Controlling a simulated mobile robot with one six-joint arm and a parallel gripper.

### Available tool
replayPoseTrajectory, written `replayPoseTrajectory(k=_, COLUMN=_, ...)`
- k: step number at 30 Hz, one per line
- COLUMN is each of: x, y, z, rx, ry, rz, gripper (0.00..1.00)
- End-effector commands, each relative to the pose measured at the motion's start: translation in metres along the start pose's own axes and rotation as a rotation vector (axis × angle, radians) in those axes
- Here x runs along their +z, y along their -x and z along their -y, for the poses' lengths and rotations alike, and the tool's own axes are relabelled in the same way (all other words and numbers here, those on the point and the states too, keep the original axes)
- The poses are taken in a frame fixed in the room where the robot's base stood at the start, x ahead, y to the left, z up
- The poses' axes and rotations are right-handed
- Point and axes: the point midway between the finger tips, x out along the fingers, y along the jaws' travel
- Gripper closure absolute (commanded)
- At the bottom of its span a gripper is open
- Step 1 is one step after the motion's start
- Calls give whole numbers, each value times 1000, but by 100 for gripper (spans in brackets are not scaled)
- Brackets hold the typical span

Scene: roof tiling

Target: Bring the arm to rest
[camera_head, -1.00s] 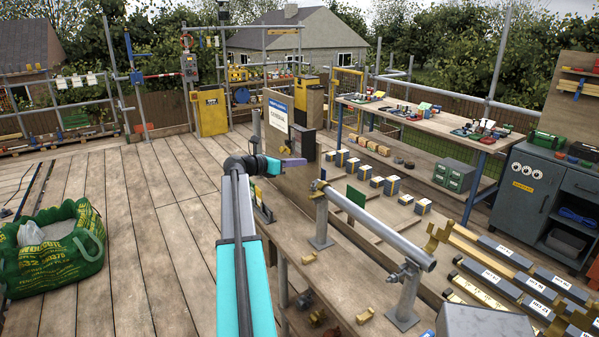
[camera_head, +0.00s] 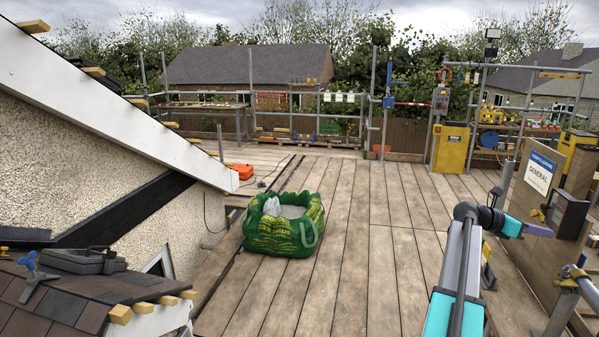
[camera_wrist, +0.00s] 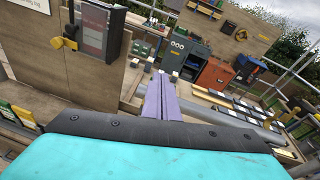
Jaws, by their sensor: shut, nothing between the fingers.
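My arm is teal and grey and rises at the lower right of the head view, bent at a dark elbow.
A general-waste board (camera_head: 541,172) stands right of my gripper, with a dark box (camera_head: 568,214) close to it. A metal rail (camera_head: 588,290) lies below right. A green bag (camera_head: 284,240) sits on the planks. A roof slope (camera_head: 60,300) is at left. The middle deck is clear.

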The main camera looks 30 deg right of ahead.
Motion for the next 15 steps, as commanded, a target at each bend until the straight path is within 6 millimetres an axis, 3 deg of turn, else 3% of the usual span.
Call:
replayPoseTrajectory(k=6, x=-60, y=59, z=-62, rx=90, ry=74, rz=-3, gripper=100)
replayPoseTrajectory(k=15, x=-166, y=148, z=-121, rx=212, ry=193, rz=-20, gripper=100)
